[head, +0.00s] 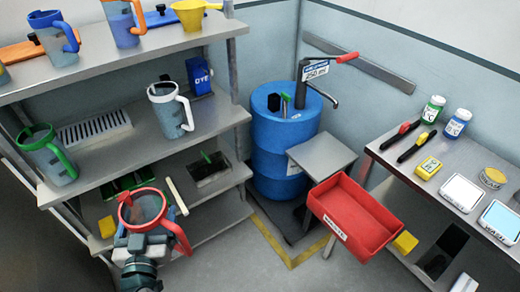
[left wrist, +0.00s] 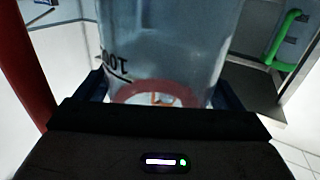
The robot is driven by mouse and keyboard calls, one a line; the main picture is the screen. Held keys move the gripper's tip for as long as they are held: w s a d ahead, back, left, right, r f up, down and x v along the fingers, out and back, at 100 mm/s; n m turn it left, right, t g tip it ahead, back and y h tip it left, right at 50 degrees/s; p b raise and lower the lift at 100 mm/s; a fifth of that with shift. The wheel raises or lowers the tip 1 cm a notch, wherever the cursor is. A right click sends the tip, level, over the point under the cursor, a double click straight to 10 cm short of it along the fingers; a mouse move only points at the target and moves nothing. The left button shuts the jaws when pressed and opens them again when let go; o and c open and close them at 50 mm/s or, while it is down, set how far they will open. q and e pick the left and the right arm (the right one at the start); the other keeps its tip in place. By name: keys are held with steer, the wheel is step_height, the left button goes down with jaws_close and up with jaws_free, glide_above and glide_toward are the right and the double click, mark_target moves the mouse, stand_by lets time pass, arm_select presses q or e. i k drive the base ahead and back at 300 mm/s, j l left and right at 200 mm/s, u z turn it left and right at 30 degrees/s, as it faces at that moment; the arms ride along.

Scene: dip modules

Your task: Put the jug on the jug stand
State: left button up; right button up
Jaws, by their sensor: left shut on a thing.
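The clear jug with a red rim and red handle (head: 143,207) is at the lower left of the head view, in front of the shelves. My left gripper (head: 142,243) is shut on this jug and holds it up, apart from the shelves. In the left wrist view the jug's clear wall (left wrist: 170,45) with dark scale marks fills the middle, between the fingers. The grey square platform (head: 322,157), which looks like the jug stand, is in front of the blue drum, below the pump spout. Its top is empty. My right gripper is not in view.
The blue drum (head: 285,135) carries a pump with a red lever (head: 333,59). A red tray (head: 352,214) stands right of the platform, near the workbench (head: 462,160). Jugs with white (head: 170,112), green (head: 47,155) and orange handles (head: 124,20) stand on the shelves.

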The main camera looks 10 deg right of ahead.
mark_target(326, 159)
steer(key=i+l+z, duration=0.1)
steer(key=z, duration=0.4)
steer(key=i+z, duration=0.25)
steer(key=z, duration=0.2)
steer(key=i+j+z, duration=0.1)
steer(key=z, duration=0.4)
steer(key=i+j, duration=0.05)
steer(key=i, duration=0.05)
